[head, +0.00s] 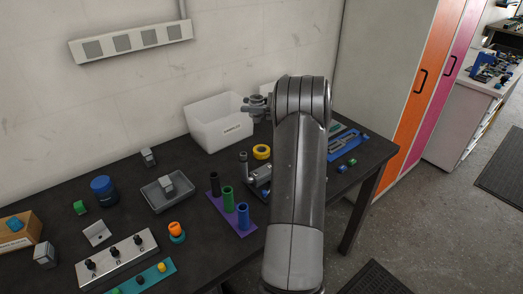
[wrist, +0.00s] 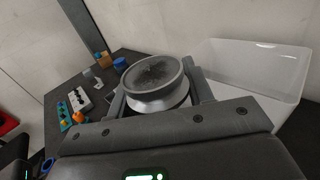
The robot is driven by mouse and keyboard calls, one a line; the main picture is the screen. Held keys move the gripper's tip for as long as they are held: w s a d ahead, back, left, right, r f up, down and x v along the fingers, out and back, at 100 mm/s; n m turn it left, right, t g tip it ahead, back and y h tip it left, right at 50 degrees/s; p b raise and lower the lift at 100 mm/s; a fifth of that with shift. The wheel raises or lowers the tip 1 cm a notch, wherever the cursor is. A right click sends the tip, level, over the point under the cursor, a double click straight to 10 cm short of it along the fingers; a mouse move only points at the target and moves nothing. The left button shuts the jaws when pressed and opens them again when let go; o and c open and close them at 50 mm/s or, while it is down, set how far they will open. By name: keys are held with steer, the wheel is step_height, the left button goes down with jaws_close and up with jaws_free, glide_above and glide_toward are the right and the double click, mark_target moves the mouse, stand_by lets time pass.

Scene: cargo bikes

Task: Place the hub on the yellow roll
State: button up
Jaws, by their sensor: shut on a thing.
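The hub (wrist: 153,82) is a round grey metal piece with a wide, hollow rim. In the wrist view it sits between the two fingers of my gripper (head: 258,105), which is shut on it. In the head view my gripper is raised above the table, beside the white bin and partly against the wall; the hub is too small there to make out clearly. The yellow roll (head: 261,152) is a small ring on the dark table, right of the bin and lower in the picture than my gripper. The roll does not show in the wrist view.
The white bin (head: 207,132) stands close to my gripper. A purple base (head: 238,225) with black, green and blue cylinders stands in front, near a grey tray (head: 154,202). A blue tray (head: 353,146) lies to the right, partly behind my arm.

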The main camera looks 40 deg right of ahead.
steer(key=v, duration=1.3)
glide_above(257, 149)
steer(key=shift+t+h, duration=0.3)
steer(key=shift+t, duration=0.1)
steer(key=shift+f, duration=7.4)
steer(key=shift+f, duration=0.15)
steer(key=o, duration=1.1)
steer(key=shift+o, duration=0.2)
